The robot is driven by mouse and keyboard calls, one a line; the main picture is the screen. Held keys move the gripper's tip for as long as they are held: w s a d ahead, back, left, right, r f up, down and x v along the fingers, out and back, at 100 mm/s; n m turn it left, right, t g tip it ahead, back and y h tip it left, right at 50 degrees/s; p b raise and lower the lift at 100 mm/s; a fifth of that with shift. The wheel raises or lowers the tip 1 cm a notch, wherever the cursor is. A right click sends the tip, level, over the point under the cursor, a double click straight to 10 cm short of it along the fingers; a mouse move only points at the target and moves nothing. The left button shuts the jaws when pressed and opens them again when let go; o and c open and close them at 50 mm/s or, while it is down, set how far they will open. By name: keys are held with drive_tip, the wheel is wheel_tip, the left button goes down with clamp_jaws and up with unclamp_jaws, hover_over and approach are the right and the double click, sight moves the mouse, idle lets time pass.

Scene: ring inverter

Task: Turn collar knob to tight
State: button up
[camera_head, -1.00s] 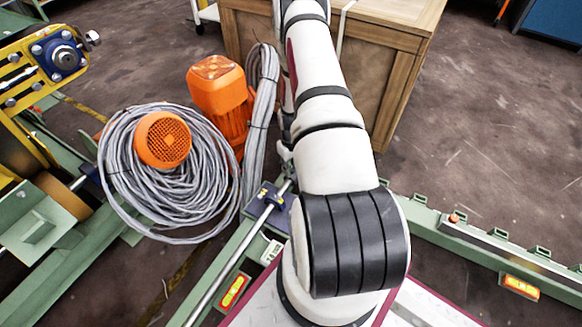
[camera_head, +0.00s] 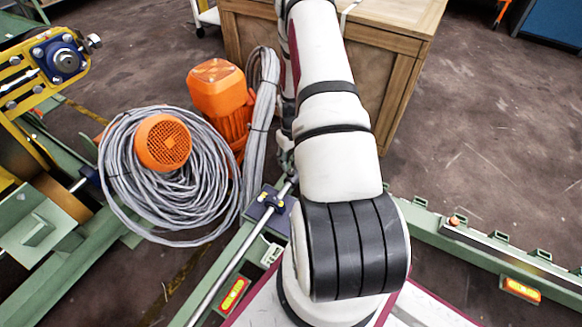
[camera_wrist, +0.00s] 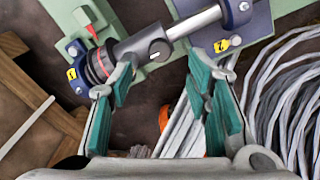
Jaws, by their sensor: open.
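In the wrist view, a dark grey cylindrical collar with a round knob (camera_wrist: 159,50) sits on a shiny rod (camera_wrist: 196,21). Its left end carries red rings (camera_wrist: 97,64), beside a small red pointer (camera_wrist: 91,33). My gripper (camera_wrist: 163,75) is open, its two teal-padded fingers spread below and to either side of the knob. The left fingertip overlaps the collar in the picture; I cannot tell whether it touches. Nothing is between the fingers. In the head view my arm hides the collar and most of the gripper.
Blue brackets with yellow tags (camera_wrist: 222,45) hold the rod on a green frame. Grey cable coils (camera_head: 205,200) and orange motors (camera_head: 218,88) lie left of my arm in the head view. A wooden crate (camera_head: 398,45) stands behind. Open floor (camera_head: 490,130) lies to the right.

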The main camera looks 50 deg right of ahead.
wheel_tip(320, 180, up, 6)
drive_tip(key=shift+f, duration=0.1)
idle(0.7)
drive_tip(key=w+a+r, duration=0.2)
drive_tip(key=a+r, duration=0.2)
drive_tip(key=r, duration=0.4)
drive_tip(key=w+a+r, duration=0.1)
drive_tip(key=a+r, duration=0.2)
drive_tip(key=r, duration=0.4)
drive_tip(key=s+a+r+n, duration=0.1)
drive_tip(key=s+a+r, duration=0.1)
drive_tip(key=a+r, duration=0.5)
drive_tip(key=s+a+r+n, duration=0.1)
drive_tip(key=s+a+r, duration=0.1)
drive_tip(key=a+r, duration=0.45)
drive_tip(key=s+a+r, duration=0.8)
drive_tip(key=r, duration=0.1)
drive_tip(key=s+a+r+n, duration=0.1)
drive_tip(key=s+a+r, duration=0.15)
drive_tip(key=s, duration=0.55)
drive_tip(key=s+a+r+n, duration=0.1)
drive_tip(key=s+a, duration=0.2)
drive_tip(key=s, duration=0.4)
wheel_tip(320, 180, up, 32)
drive_tip(key=t+p, duration=0.4)
drive_tip(key=p, duration=2.7)
drive_tip(key=shift+d+r+p, duration=0.25)
drive_tip(key=shift+p, duration=0.1)
